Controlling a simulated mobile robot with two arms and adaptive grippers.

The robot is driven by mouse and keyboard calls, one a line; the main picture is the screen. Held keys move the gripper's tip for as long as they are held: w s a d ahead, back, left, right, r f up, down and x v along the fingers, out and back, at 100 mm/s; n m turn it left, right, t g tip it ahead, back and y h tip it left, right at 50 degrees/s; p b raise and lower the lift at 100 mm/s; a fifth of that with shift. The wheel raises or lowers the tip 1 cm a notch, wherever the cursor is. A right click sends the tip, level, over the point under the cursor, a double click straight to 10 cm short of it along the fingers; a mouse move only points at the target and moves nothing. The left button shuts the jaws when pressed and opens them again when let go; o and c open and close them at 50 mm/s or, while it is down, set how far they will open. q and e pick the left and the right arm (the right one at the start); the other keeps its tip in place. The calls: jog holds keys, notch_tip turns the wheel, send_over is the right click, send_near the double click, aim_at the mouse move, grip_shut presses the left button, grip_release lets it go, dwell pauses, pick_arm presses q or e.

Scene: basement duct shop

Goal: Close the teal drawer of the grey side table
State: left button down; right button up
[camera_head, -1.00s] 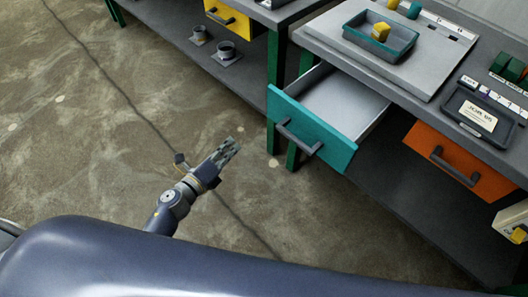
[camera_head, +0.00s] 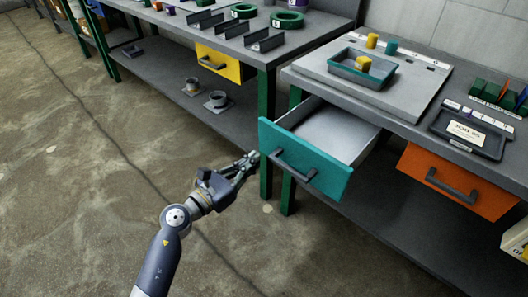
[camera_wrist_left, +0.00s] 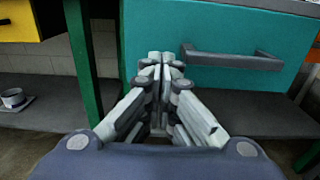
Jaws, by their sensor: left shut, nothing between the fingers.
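The teal drawer (camera_head: 305,168) of the grey side table (camera_head: 440,112) stands pulled out, its grey inside empty. Its dark bar handle (camera_head: 296,167) is on the front face. In the left wrist view the teal drawer front (camera_wrist_left: 215,25) fills the upper right, with the handle (camera_wrist_left: 232,58) right of my fingers. My left gripper (camera_head: 250,160) is shut and empty, close to the left end of the drawer front; I cannot tell whether it touches. The left gripper's fingertips (camera_wrist_left: 166,58) point at the front's left part in the wrist view. My right gripper is not in view.
An orange drawer (camera_head: 455,182) sits shut to the right. A blue-grey tray (camera_head: 362,70) with a yellow block stands on the tabletop. At left, another bench has a yellow drawer (camera_head: 218,63) and green legs. Open concrete floor (camera_head: 90,200) lies in front.

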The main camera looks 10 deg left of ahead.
aim_at(271, 148)
pick_arm(q)
jog(key=shift+x, duration=2.65)
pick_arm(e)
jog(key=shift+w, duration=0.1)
